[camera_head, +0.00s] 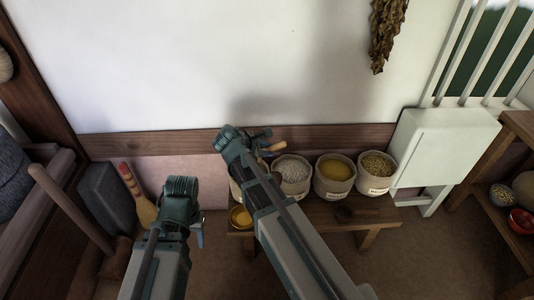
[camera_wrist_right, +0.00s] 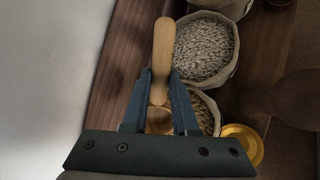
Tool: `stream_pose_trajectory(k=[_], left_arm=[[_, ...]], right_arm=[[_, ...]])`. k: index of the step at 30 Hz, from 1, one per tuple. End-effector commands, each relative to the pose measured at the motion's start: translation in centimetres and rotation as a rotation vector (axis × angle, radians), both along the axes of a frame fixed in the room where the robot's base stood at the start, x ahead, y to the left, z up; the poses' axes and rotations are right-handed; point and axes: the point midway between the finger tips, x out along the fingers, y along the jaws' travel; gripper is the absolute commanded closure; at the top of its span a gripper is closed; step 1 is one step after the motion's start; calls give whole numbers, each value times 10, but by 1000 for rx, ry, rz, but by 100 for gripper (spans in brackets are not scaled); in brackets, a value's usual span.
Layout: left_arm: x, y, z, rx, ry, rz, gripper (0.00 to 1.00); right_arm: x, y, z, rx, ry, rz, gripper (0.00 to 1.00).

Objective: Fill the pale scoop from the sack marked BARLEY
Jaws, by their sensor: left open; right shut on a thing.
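The pale scoop (camera_wrist_right: 162,55) is in my right gripper (camera_wrist_right: 158,88), which is shut on its handle. The scoop's bowl (camera_wrist_right: 160,121) lies beyond the jaws, beside a grain sack (camera_wrist_right: 211,110); whether it holds grain I cannot tell. In the head view the scoop's handle (camera_head: 274,147) shows by my right gripper (camera_head: 265,136), above the left end of the sack row. Sacks stand on the bench: pale grain (camera_head: 292,170), yellow grain (camera_head: 335,169) and tan grain (camera_head: 377,165). Another is mostly hidden behind my arm. Their labels are too small to read surely. My left gripper (camera_head: 198,233) is open, away from the sacks.
A white folding table (camera_head: 440,145) stands right of the sacks. A broom (camera_head: 143,205) leans at the left. The floor before the bench looks clear.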

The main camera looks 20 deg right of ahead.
Motion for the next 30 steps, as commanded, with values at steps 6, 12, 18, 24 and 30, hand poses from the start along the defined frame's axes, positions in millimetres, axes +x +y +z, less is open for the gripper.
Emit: stream_pose_trajectory(k=[6,12,18,24,30], left_arm=[[0,0,-20,0,0,3,50],[0,0,-34,0,-1,6,50],[0,0,-48,0,-1,10,50],[0,0,-63,0,-1,13,50],[0,0,-77,0,-2,16,50]], right_arm=[[-1,2,-4,-80,-48,2,100],[-2,3,-4,-149,-90,2,100],[-2,4,-4,-213,-127,1,100],[-2,4,-12,-243,-147,-1,100],[-2,4,-26,-242,-146,-1,100]])
